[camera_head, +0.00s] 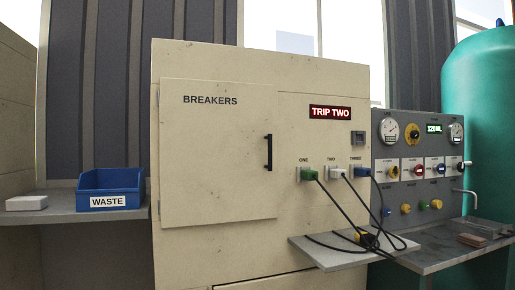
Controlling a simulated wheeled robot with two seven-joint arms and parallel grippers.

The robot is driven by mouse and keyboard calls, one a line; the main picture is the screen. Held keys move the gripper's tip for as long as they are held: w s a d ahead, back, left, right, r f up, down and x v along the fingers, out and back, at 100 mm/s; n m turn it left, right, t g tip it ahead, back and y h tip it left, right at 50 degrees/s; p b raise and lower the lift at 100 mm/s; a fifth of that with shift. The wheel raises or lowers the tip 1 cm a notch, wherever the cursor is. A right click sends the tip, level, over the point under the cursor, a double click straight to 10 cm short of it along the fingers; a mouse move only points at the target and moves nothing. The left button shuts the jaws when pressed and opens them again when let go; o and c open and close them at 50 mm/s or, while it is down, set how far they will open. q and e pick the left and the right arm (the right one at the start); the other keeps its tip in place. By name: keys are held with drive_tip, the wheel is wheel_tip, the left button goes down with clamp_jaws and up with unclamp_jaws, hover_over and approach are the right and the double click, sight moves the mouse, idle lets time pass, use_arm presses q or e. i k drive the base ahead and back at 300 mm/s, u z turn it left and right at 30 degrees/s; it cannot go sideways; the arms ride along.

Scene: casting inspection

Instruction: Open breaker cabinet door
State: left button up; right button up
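The beige breaker cabinet (325,85) stands in the middle of the view. Its door (215,155), marked BREAKERS, is closed flush with the front. A black vertical handle (268,153) is at the door's right edge, and small hinges show at its left edge. Neither of my grippers is in view.
Right of the door are a red TRIP TWO display (330,112) and plugs with black cables (345,205) over a small shelf (325,255). A blue WASTE bin (108,181) and white block (27,202) sit on the left shelf. A grey gauge panel (420,160) and green tank (480,100) stand right.

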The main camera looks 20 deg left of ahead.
sight(218, 139)
drive_tip(key=z, duration=0.25)
drive_tip(key=k, duration=0.55)
drive_tip(key=u, duration=1.35)
drive_tip(key=i, duration=0.9)
drive_tip(key=u, duration=0.1)
